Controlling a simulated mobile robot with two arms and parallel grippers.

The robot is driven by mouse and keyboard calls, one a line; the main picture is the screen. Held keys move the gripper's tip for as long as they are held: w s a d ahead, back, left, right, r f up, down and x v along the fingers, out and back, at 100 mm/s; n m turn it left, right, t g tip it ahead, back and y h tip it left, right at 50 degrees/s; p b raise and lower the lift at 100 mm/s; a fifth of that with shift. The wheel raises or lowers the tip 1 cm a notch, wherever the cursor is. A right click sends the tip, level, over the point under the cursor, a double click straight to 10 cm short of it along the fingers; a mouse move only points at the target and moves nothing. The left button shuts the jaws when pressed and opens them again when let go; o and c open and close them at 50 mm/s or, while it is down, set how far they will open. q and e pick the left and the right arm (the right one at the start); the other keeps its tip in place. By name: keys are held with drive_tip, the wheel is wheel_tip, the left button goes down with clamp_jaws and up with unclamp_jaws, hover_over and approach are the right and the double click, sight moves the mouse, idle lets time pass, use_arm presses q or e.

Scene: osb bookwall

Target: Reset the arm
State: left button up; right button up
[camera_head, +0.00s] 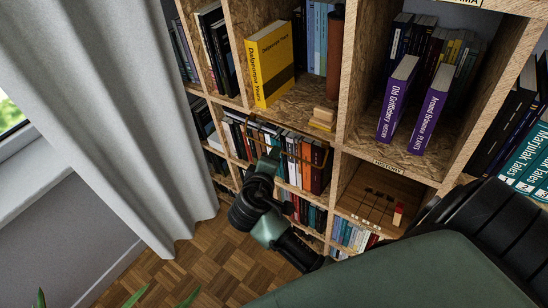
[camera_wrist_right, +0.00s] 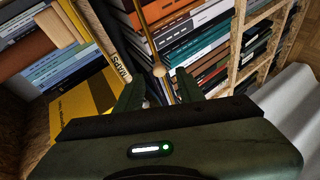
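My right arm comes in from the lower right in the head view. Its gripper (camera_head: 270,160) is in front of the bookcase (camera_head: 342,105), by the row of books below the yellow book (camera_head: 270,63). In the right wrist view, the two dark green fingers of the right gripper (camera_wrist_right: 158,92) stand apart with nothing held between them. Behind them are book spines and a small round wooden knob (camera_wrist_right: 158,70) on a thin rod. My left gripper is not in view.
Two purple books (camera_head: 398,98) stand on the shelf to the right, above a label reading HISTORY (camera_head: 389,166). A grey curtain (camera_head: 110,110) hangs at the left. Parquet floor (camera_head: 180,265) is clear below. A shelf label reading MAPS (camera_wrist_right: 121,68) is close to the right gripper.

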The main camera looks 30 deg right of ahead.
idle(0.3)
drive_tip(key=s+a+f+m+g+y, duration=0.2)
drive_tip(key=s+a+y, duration=0.1)
drive_tip(key=s, duration=0.5)
drive_tip(key=s+a+f+m+g+y, duration=0.1)
drive_tip(key=s+a+g+y, duration=0.15)
drive_tip(key=s, duration=0.45)
drive_tip(key=s+a+f+m+g+y, duration=0.1)
drive_tip(key=s+a+f+m+y, duration=0.2)
drive_tip(key=s, duration=0.5)
wheel_tip(320, 180, down, 23)
drive_tip(key=n, duration=0.2)
drive_tip(key=s+d+f+g, duration=0.1)
drive_tip(key=s+f, duration=0.8)
drive_tip(key=s+d+f+g+b, duration=0.1)
drive_tip(key=s+d+f, duration=0.1)
drive_tip(key=s+f, duration=0.7)
drive_tip(key=shift+d+f+y, duration=0.3)
drive_tip(key=shift+f+y, duration=0.05)
drive_tip(key=shift+f, duration=0.1)
